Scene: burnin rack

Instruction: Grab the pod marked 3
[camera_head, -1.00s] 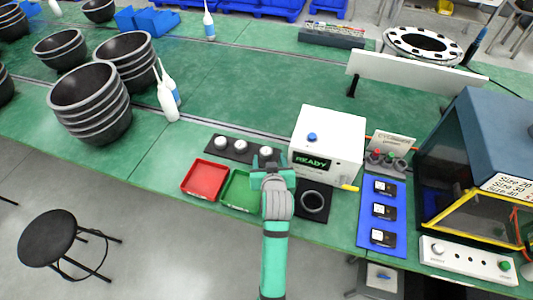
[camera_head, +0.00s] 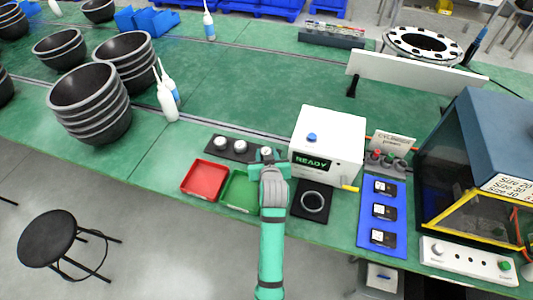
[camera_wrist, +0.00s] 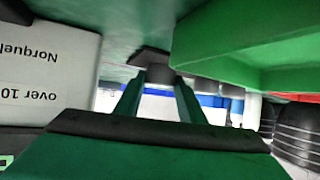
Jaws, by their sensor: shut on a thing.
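A black strip rack (camera_head: 231,155) holds a row of white-topped pods near the table's front edge. The left pod (camera_head: 221,142) and the middle pod (camera_head: 240,145) stand upright and clear of my gripper. My gripper (camera_head: 267,157) is at the right end of the rack, shut on the right-hand pod (camera_head: 266,150). In the wrist view a grey pod (camera_wrist: 160,74) sits between the fingertips, by a dark rack edge. I cannot read any number on the pods, and I cannot tell whether the held one still touches the rack.
A white box with a READY display (camera_head: 327,140) stands close on the right of my gripper. A red tray (camera_head: 204,179) and a green tray (camera_head: 238,190) lie in front of the rack. A black pad with a ring (camera_head: 312,202) is to the right.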

